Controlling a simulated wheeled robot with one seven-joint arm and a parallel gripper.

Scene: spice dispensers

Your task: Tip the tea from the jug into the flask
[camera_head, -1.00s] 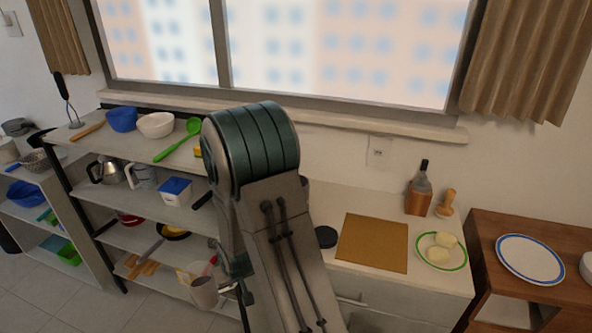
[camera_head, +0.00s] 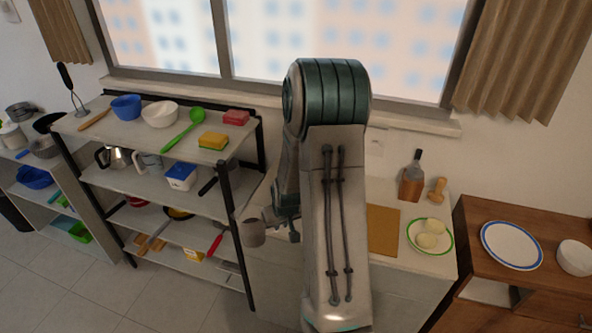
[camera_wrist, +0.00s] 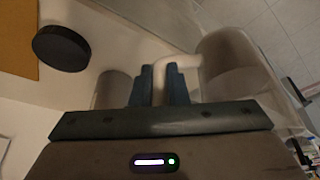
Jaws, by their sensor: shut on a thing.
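My gripper (camera_wrist: 160,85) is shut on the handle of a pale greyish jug (camera_wrist: 232,68). In the head view the jug (camera_head: 252,231) hangs roughly upright in front of the right end of the black shelf, left of my arm. What is inside it cannot be made out. In the wrist view a blurred grey cylinder (camera_wrist: 112,90) stands beyond the left finger on a light surface, apart from the jug. It may be the flask, but I cannot tell. My arm hides that part of the counter in the head view.
The black shelf (camera_head: 258,140) holds bowls, a kettle (camera_head: 113,158) and utensils. A brown cabinet (camera_head: 480,272) stands right.

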